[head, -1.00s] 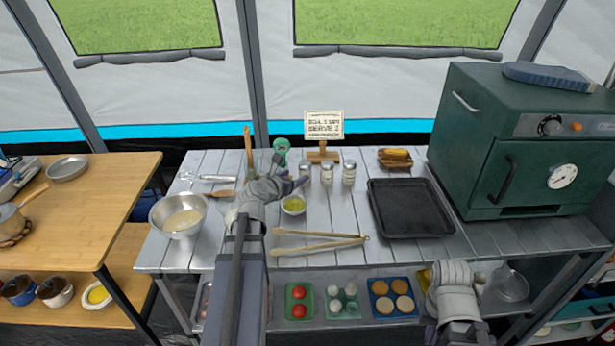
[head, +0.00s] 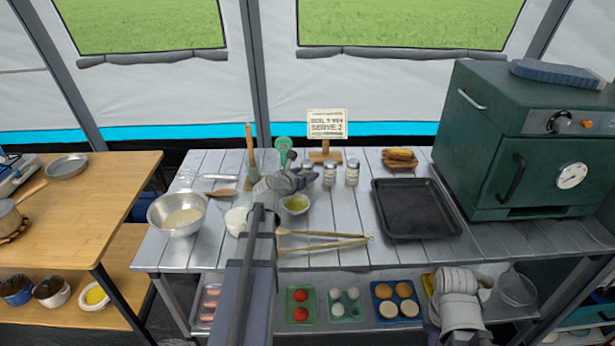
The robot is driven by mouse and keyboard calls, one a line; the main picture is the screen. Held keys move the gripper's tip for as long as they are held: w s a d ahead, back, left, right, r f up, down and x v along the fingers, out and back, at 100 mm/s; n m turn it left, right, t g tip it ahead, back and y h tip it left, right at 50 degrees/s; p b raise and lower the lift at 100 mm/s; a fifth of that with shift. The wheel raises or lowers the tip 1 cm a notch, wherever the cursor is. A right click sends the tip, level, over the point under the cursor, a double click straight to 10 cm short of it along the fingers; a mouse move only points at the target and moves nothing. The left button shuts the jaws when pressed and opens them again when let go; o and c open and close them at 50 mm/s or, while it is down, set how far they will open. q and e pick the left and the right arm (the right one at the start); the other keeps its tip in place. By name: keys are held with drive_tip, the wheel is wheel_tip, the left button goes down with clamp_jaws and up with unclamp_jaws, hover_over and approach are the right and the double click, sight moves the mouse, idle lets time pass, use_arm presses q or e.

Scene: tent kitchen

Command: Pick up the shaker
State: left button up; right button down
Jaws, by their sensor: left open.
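Several small shakers with metal tops stand in a row near the back middle of the grey slatted table. The middle shaker (head: 330,174) and the right shaker (head: 352,173) show clearly and stand upright. The left one (head: 307,166) is partly hidden behind my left gripper. My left gripper (head: 300,172) is open, with its fingers pointing right at the left end of the row. I cannot tell whether it touches a shaker. My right gripper (head: 458,280) hangs low at the front right, over the lower shelf; its jaws are not clear.
A small bowl of yellow-green liquid (head: 295,204) sits just below my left gripper. Tongs (head: 325,242) lie in front and a black tray (head: 415,208) lies to the right. A sign (head: 326,124) stands behind the shakers. A green oven (head: 535,150) fills the right end.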

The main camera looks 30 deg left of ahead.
use_arm(q)
drive_tip(key=shift+x, duration=1.05)
clamp_jaws()
